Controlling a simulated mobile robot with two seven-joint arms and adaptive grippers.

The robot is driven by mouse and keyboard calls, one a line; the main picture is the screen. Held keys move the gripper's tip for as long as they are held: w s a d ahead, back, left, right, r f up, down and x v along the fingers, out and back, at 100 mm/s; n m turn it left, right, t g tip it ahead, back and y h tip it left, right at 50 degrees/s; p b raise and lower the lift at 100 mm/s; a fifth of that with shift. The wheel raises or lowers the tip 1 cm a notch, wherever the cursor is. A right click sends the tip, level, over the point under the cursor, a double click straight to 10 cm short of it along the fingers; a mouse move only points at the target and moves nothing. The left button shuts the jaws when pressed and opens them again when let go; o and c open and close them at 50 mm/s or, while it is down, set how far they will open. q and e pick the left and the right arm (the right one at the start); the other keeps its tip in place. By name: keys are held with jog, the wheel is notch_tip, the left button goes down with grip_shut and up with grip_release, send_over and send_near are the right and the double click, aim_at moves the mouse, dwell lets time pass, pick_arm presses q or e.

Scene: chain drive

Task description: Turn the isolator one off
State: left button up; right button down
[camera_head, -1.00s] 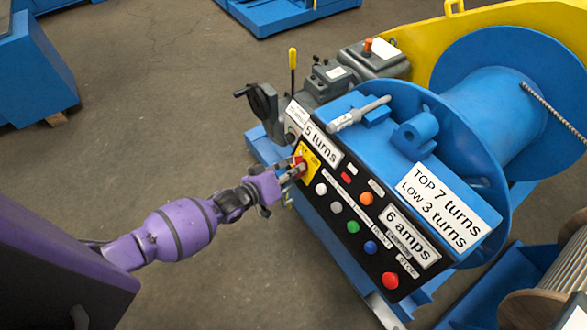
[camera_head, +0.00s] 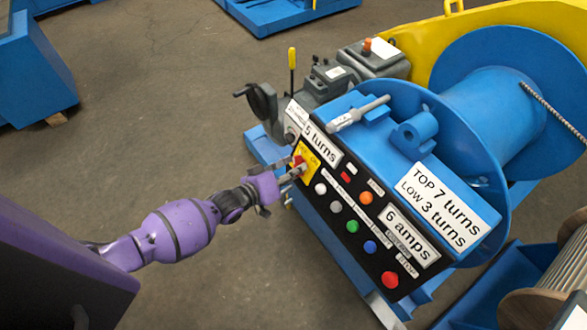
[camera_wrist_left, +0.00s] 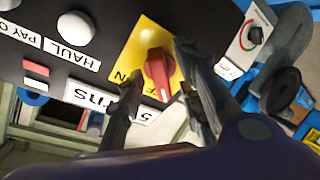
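The isolator is a red rotary knob (camera_head: 298,162) on a yellow plate (camera_head: 309,162) at the upper left end of the black control panel. In the left wrist view the red knob (camera_wrist_left: 158,74) stands on its yellow plate, with part of the lettering showing. My left gripper (camera_head: 294,174) is at the knob. In the left wrist view its two fingers (camera_wrist_left: 158,62) are apart, one on each side of the knob, with yellow showing between. I cannot tell whether either finger touches it. My right gripper is not in view.
The panel (camera_head: 330,205) carries several push buttons beside the isolator, including a large red one (camera_head: 390,279). A handwheel (camera_head: 262,102) and a yellow-topped lever (camera_head: 292,58) stand behind. A blue cable drum (camera_head: 490,110) is at the right.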

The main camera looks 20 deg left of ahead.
pick_arm(q)
jog(key=v, duration=1.1)
jog(key=shift+s+a, duration=0.25)
jog(key=shift+s, duration=0.05)
jog(key=shift+r, duration=0.1)
jog(key=s+d+f+m+g+y+p, duration=0.1)
jog(key=s+f+g+y+p, duration=0.1)
jog(key=s, duration=1)
jog(key=s+d+f+m+g+y+p, duration=0.1)
jog(key=s+f+m+g+y+p, duration=0.1)
jog(key=s, duration=1)
jog(key=shift+s+f+y, duration=0.35)
jog(key=shift+f+y, duration=0.2)
jog(key=shift+y, duration=0.65)
